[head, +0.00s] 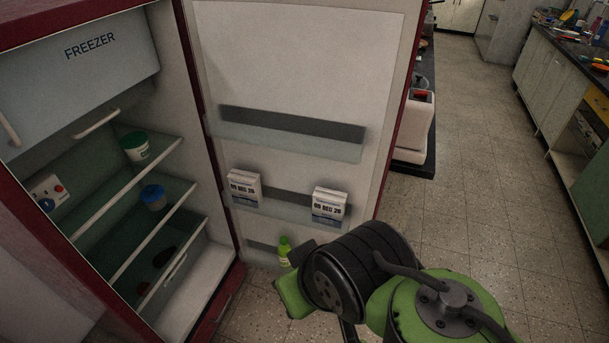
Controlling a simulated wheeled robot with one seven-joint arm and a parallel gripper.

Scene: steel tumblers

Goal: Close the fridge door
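The red fridge (55,250) stands at the left with its inside showing. Its door (300,65) is wide open, with the white inner face and door shelves turned toward me. The door's red outer edge (405,100) is on its right side. My green and black arm reaches in from the bottom right, in front of the door's lower right part. The fingers of my gripper do not show; they seem hidden behind my own arm. I cannot tell whether my arm touches the door.
Two white cartons (329,206) and a green bottle (285,250) sit in the door shelves. Tubs (135,147) stand on glass shelves inside. A counter with a white appliance (413,125) is just behind the door. Tiled floor (470,150) is clear at right, before cabinets (555,90).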

